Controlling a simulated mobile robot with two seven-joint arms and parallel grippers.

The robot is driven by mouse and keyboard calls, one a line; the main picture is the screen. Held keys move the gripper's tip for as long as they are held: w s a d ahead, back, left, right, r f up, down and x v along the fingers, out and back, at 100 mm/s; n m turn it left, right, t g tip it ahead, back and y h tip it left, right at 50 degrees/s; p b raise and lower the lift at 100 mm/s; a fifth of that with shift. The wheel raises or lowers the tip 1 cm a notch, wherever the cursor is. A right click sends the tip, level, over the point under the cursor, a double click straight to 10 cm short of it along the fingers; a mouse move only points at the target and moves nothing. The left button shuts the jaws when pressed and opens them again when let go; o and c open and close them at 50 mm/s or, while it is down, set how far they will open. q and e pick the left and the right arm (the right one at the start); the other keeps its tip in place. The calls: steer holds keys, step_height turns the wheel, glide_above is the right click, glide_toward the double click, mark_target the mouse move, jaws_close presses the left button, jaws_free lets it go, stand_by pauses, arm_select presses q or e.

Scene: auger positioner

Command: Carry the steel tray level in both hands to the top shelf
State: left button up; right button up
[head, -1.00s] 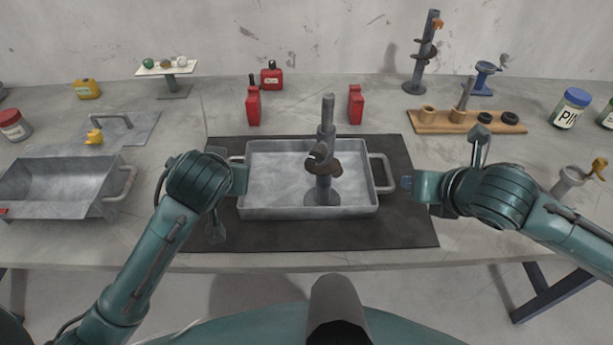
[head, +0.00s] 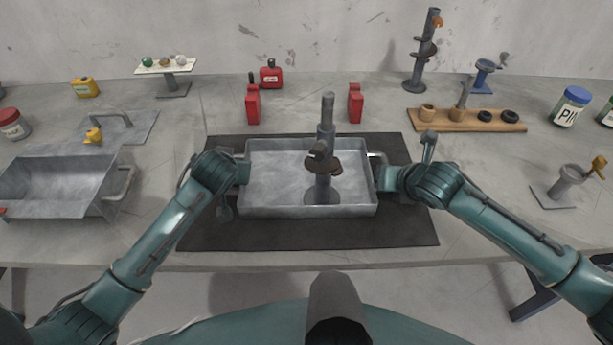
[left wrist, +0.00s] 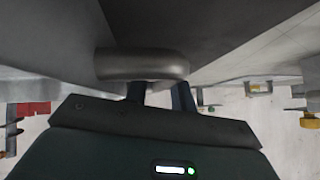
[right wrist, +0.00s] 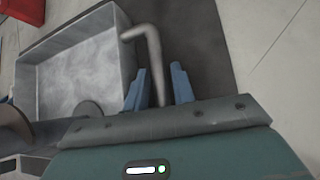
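The steel tray (head: 270,185) lies flat on a dark mat, with a loop handle at each short end. A dark auger post (head: 326,150) stands upright in its right half. My left gripper (head: 243,172) is at the left handle; in the left wrist view its fingers (left wrist: 160,92) are apart, with the handle (left wrist: 140,65) across their tips, which it hides. My right gripper (head: 384,178) is at the right handle (head: 376,159); in the right wrist view its fingers (right wrist: 160,85) are apart, with the handle bar (right wrist: 154,50) running between them. No shelf clearly shows.
A second metal tray (head: 55,180) stands at the left. Two red containers (head: 253,105) (head: 355,103) stand behind the mat (head: 300,237). A wooden board with parts (head: 440,122) and a clamp-like stand (head: 566,185) are at the right. The bench's front edge is close to the mat.

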arm_select(q)
steer(key=shift+c, duration=0.3)
arm_select(e)
steer(key=shift+c, duration=0.2)
arm_select(q)
jaws_close()
arm_select(e)
jaws_close()
stand_by(0.6)
arm_select(q)
steer(key=shift+w+r, duration=0.15)
steer(key=shift+r, duration=0.1)
arm_select(e)
steer(key=shift+w+r, duration=0.15)
steer(key=shift+r, duration=0.15)
